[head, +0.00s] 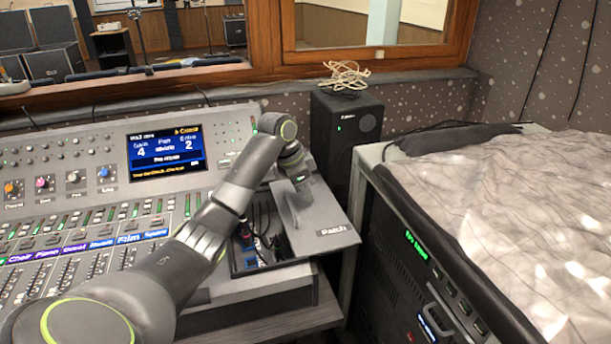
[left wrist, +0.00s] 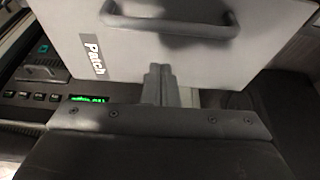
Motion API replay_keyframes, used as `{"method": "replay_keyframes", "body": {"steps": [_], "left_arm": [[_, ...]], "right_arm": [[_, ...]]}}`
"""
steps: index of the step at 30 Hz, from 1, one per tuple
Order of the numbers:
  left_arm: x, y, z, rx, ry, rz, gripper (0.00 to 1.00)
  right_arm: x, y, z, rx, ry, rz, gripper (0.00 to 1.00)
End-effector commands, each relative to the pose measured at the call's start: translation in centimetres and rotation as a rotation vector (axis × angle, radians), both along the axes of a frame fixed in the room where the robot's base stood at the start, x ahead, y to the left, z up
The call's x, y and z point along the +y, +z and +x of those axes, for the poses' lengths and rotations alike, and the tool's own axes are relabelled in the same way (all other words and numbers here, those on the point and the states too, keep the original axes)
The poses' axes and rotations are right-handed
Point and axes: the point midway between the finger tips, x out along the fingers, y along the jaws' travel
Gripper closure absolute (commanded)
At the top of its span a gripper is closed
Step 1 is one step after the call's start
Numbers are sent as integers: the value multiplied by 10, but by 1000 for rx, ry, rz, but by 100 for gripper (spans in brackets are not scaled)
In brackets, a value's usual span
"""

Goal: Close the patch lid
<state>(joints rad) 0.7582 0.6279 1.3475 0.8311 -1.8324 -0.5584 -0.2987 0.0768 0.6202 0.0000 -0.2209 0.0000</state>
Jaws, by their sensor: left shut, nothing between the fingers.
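The patch lid (head: 325,213) is a grey panel marked "Patch" on the right of the mixing console. It stands open, and the patch bay (head: 262,240) beside it shows cables and plugs inside. In the left wrist view the lid (left wrist: 135,50) fills the upper part, with a dark bar handle (left wrist: 170,20) on its face. My left gripper (head: 304,192) is at the lid's upper part in the head view. Its fingers (left wrist: 160,72) are shut and empty, at the lid's lower edge in the wrist view. I cannot tell whether they touch it. My right gripper is not in view.
The console (head: 110,205) with faders, knobs and a lit screen (head: 166,150) spreads left, under my left arm. A black speaker (head: 345,125) with a coiled cable on top stands behind the lid. A rack (head: 410,270) under a pale cloth (head: 510,200) stands close at right.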

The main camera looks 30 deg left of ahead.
Motion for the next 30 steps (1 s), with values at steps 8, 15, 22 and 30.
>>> {"method": "replay_keyframes", "body": {"steps": [8, 15, 22, 30], "left_arm": [[17, -3, -20, -1, 1, 3, 100], [18, -4, -22, -1, 1, 1, 100], [22, -2, -25, -1, 2, 3, 100], [55, 2, -62, 4, 4, 6, 100]], "right_arm": [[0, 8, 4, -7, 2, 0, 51], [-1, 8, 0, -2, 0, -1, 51], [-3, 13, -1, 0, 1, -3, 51], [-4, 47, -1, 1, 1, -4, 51]]}}
